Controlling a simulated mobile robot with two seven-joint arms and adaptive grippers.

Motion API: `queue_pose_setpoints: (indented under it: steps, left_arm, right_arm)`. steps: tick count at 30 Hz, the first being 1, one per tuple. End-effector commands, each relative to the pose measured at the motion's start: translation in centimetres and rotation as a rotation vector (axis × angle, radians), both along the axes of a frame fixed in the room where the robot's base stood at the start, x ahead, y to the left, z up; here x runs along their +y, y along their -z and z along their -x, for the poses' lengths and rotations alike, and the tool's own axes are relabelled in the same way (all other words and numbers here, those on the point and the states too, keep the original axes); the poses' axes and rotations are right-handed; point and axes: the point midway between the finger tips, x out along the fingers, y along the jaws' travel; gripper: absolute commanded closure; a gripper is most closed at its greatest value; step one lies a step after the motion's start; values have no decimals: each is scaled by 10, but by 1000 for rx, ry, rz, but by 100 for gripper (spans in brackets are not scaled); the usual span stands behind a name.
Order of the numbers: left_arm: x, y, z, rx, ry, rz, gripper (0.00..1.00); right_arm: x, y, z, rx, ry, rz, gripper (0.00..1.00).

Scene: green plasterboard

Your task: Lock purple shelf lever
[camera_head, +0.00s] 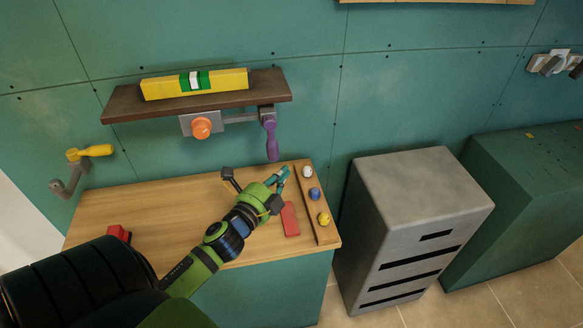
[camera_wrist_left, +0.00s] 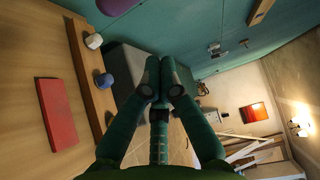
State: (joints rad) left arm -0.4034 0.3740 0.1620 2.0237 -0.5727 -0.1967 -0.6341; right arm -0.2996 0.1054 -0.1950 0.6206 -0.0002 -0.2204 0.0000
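The purple lever (camera_head: 271,142) hangs down below the right end of the brown shelf (camera_head: 140,105), at the end of a grey bar mechanism. Part of it shows at the top edge of the left wrist view (camera_wrist_left: 118,4). My left gripper (camera_head: 284,173) is over the right part of the workbench, below and slightly right of the lever, apart from it. In the left wrist view its fingers (camera_wrist_left: 162,80) are together with nothing between them. My right gripper is not in view.
An orange knob (camera_head: 202,127) sits under the shelf, and a yellow level (camera_head: 222,82) lies on it. The workbench (camera_head: 165,205) holds a red block (camera_head: 290,220) and a strip with white, blue and yellow knobs (camera_head: 315,193). A yellow-handled lever (camera_head: 95,151) is at left; a grey cabinet (camera_head: 415,190) stands right.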

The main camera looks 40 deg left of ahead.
Motion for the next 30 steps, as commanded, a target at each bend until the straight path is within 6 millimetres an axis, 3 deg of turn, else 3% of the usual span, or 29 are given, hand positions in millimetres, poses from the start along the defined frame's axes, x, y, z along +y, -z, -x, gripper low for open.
queue_pose_setpoints:
  steps: [7, 17, 30]
  left_arm:
    - [-6, 3, 34, 0, 1, 2, 100]
    - [-6, 1, 41, -2, 1, 1, 100]
    - [-6, 2, 41, 3, -6, 14, 100]
  right_arm:
    - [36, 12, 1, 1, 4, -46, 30]
    - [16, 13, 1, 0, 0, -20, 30]
    - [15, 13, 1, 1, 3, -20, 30]
